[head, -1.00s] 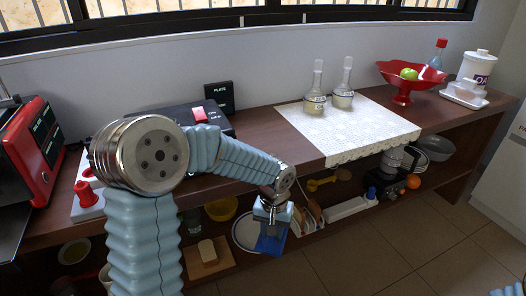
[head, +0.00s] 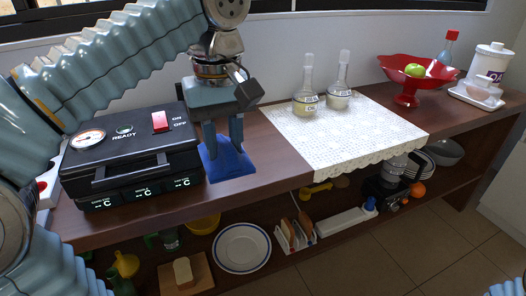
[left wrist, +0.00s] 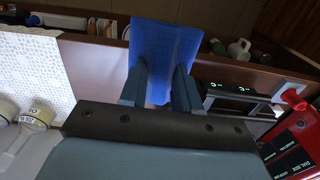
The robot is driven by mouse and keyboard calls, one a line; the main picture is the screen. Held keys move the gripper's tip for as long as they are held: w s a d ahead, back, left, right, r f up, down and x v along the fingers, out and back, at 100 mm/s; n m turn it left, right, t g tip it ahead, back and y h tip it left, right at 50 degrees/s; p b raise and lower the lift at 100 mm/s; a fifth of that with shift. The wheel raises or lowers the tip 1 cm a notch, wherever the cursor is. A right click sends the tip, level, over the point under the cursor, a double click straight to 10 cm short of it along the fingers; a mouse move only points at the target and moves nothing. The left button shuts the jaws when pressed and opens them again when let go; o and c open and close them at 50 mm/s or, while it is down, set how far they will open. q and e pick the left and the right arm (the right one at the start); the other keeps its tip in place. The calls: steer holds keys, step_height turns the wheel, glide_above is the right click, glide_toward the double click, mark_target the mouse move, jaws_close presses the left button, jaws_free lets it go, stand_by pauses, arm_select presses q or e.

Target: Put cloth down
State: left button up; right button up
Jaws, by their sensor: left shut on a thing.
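The blue cloth (head: 230,166) is at the wooden counter's front part, between the black appliance and the white lace mat. My left gripper (head: 224,143) points down from above and is shut on the cloth. In the left wrist view the cloth (left wrist: 163,40) spreads flat from between the fingers (left wrist: 161,78) and overlaps the counter's edge. I cannot tell whether the cloth touches the counter or hangs just above it. My right gripper is not in view.
The black appliance (head: 130,155) stands close left of the cloth. The lace mat (head: 345,135) with two glass bottles (head: 306,95) lies to the right. A red bowl (head: 412,75) stands farther right. The shelf below holds a plate (head: 241,248) and a rack. A narrow counter strip (head: 270,160) is bare.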

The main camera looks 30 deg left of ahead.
arm_select(q)
steer(key=shift+w+a, duration=0.25)
steer(key=shift+w, duration=0.95)
steer(key=w+a+f, duration=0.1)
steer(key=w+f, duration=0.1)
steer(key=w, duration=0.1)
steer(key=w+f, duration=0.3)
steer(key=w, duration=0.1)
steer(key=w+a+f, duration=0.1)
steer(key=w+f, duration=0.2)
steer(key=w, duration=0.1)
steer(key=shift+a, duration=0.35)
steer(key=shift+w+f, duration=0.2)
steer(key=shift+f, duration=0.1)
steer(key=shift+w+a+f+b, duration=0.1)
steer(key=shift+w+f+b, duration=0.1)
steer(key=shift+f, duration=0.7)
steer(key=shift+w+f+b, duration=0.1)
steer(key=shift+f+b, duration=0.1)
steer(key=shift+f, duration=0.7)
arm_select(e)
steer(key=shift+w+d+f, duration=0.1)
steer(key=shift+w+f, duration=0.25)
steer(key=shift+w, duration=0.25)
arm_select(q)
steer(key=shift+s+f, duration=0.1)
steer(key=o, duration=1)
